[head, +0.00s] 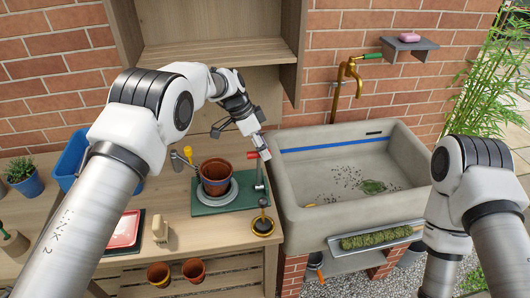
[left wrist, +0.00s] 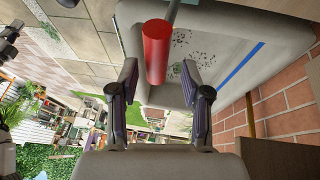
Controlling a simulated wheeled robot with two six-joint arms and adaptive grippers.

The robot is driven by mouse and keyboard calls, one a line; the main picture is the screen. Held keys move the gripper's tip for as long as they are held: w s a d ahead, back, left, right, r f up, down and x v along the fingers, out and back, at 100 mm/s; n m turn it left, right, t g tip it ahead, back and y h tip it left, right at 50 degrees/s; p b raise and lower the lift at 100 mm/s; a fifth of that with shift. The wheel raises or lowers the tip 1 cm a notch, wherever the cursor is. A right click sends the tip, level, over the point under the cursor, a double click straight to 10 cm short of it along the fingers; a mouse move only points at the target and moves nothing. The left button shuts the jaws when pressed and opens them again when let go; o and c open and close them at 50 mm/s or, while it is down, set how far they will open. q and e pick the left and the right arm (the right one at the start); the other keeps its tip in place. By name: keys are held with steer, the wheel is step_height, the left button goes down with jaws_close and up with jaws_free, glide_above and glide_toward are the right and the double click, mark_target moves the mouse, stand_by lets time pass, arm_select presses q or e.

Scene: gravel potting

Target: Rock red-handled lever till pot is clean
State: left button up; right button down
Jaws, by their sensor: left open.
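A terracotta pot (head: 215,172) stands upright on a round grey plate on a green base (head: 202,208) on the wooden bench. Its inside looks dark, and I cannot tell how clean it is. A lever with a red handle (head: 252,155) stands at the base's right side. My left gripper (head: 262,152) is at the handle. In the left wrist view the red handle (left wrist: 157,52) lies just ahead of the open fingertips, roughly in line with the gap between them. No grip on it shows. My right arm is at the right, its gripper out of view.
A stone sink (head: 296,205) with dark grit and a green leaf stands right of the base. A brass tap (head: 345,80) rises behind it. A blue crate (head: 70,160) and red tray (head: 125,230) are at left.

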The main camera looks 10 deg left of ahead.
arm_select(q)
steer(key=v, duration=0.9)
steer(key=shift+a+r, duration=0.15)
steer(key=shift+r, duration=0.25)
